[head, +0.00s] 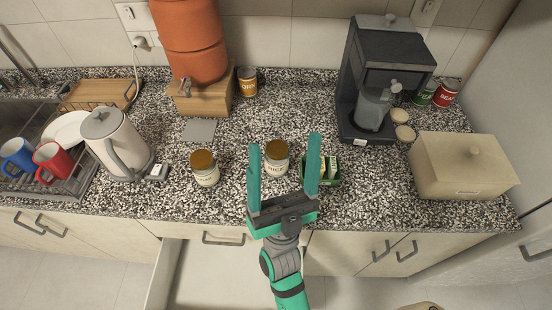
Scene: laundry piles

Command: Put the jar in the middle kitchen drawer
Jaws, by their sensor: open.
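Two glass jars with brown lids stand upright on the speckled counter. The left jar (205,173) stands clear of my gripper. The right jar (277,163), with a dark label reading something like "RICE", appears between the fingers of my gripper (284,142). My gripper is open, with teal fingers pointing toward the back of the counter; I cannot tell whether they touch the jar or are above it.
A green box of packets (331,180) is close beside the right finger. A kettle (116,142) and dish rack with mugs (54,160) are left. A coffee machine (385,70) and beige bread box (463,170) are right. A corn can (248,82) stands behind.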

